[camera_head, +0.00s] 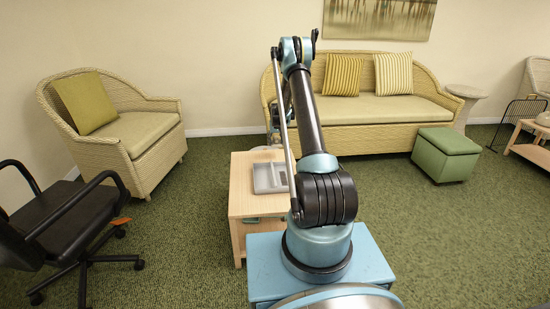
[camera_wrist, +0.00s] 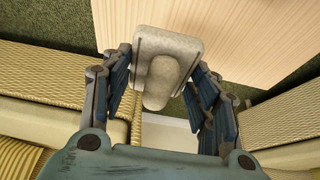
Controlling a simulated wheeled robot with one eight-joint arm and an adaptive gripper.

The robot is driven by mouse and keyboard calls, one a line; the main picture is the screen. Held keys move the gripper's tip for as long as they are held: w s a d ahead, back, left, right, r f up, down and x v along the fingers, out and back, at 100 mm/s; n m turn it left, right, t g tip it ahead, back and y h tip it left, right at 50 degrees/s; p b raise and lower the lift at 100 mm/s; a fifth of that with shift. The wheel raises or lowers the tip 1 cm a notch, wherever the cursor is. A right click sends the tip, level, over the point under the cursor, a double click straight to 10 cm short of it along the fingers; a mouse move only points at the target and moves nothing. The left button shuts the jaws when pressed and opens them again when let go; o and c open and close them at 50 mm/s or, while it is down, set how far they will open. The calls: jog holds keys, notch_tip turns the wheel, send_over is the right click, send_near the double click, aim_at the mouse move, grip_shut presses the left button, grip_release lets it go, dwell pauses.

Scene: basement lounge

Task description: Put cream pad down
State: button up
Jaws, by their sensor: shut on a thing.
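The cream pad (camera_wrist: 181,45) is a pale, rounded block with a raised oval middle. In the wrist view it sits between the fingers of my gripper (camera_wrist: 160,62), which is shut on it. A light wooden tabletop (camera_wrist: 240,25) fills the upper part of that view beyond the pad. I cannot tell whether the pad touches the wood. In the head view my arm hides most of the gripper and the pad. The low wooden table (camera_head: 241,204) shows there just left of my arm.
A grey divided tray (camera_head: 264,179) lies on the table, partly behind my arm. A wicker sofa (camera_head: 400,108) stands behind, with a green ottoman (camera_head: 446,153) to its right. A wicker armchair (camera_head: 140,130) and a black office chair (camera_head: 75,225) stand left. Green carpet is open at right.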

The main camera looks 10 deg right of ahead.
aim_at(275, 157)
notch_tip(275, 157, down, 9)
jog(key=shift+r, duration=0.1)
dwell(0.4)
jog(key=o, duration=1)
jog(key=shift+c, duration=0.2)
